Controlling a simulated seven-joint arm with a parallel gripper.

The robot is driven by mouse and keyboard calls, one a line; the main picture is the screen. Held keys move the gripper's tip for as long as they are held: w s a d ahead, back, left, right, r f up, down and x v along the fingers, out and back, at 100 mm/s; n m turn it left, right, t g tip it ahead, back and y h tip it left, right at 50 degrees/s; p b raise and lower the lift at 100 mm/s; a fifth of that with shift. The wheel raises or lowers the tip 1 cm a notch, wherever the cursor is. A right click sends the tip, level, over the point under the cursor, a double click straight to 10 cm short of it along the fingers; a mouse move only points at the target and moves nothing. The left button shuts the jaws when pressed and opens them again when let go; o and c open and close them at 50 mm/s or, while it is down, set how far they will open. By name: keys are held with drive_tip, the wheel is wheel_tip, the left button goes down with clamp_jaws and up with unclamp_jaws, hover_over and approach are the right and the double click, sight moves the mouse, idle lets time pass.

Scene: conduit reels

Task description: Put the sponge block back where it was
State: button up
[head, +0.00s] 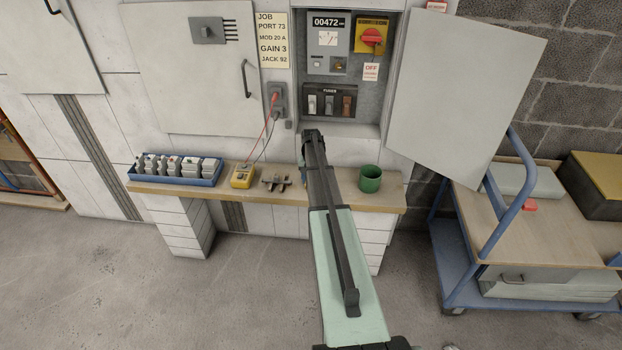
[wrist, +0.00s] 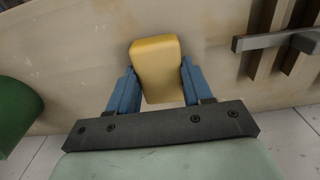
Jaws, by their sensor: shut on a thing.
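The sponge block (wrist: 156,66) is a yellow, rounded block in the wrist view. My gripper (wrist: 157,82) has its two blue fingers on either side of it and is shut on it. The block is over the wooden shelf (wrist: 80,60); I cannot tell whether it touches the shelf. In the head view my arm reaches to the shelf (head: 340,199), between the grey metal pieces and the green cup, and hides the block.
The green cup (head: 370,179) stands right of my gripper, the grey metal pieces (head: 276,182) left. Further left are a yellow meter (head: 242,177) with leads and a blue tray (head: 175,180) of grey blocks. An open cabinet door (head: 465,90) and a blue trolley (head: 467,290) are at right.

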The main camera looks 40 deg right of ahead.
drive_tip(key=o, duration=0.9)
drive_tip(key=shift+f, duration=0.1)
wheel_tip(320, 180, up, 12)
drive_tip(key=s+a+f+n+g, duration=0.1)
drive_tip(key=s+a+f, duration=0.5)
drive_tip(key=a+f, duration=0.3)
drive_tip(key=s+a+f+n+g+y, duration=0.1)
drive_tip(key=s+a+f+n, duration=0.1)
drive_tip(key=s+a+f, duration=0.75)
drive_tip(key=s+a+f+n+g, duration=0.1)
drive_tip(key=s+a+f, duration=0.35)
drive_tip(key=a, duration=0.85)
drive_tip(key=s+a+f+n+g, duration=0.1)
drive_tip(key=s+a+f, duration=0.1)
drive_tip(key=s+a, duration=0.3)
drive_tip(key=s+a+f+n+g, duration=0.1)
drive_tip(key=s+a+f+n, duration=0.1)
drive_tip(key=s, duration=1.1)
drive_tip(key=s+a+f+n+g+h, duration=0.1)
drive_tip(key=s+a+f+n, duration=0.1)
drive_tip(key=s+a, duration=0.5)
drive_tip(key=shift+s+a+f+g, duration=0.15)
drive_tip(key=shift+s+f, duration=0.1)
drive_tip(key=shift+s, duration=0.3)
drive_tip(key=shift+s+a+f+g, duration=0.1)
drive_tip(key=shift+s+f, duration=0.1)
drive_tip(key=shift+s, duration=0.3)
drive_tip(key=shift+s+a+f+g, duration=0.15)
drive_tip(key=shift+s+f, duration=0.1)
drive_tip(key=shift+s, duration=0.3)
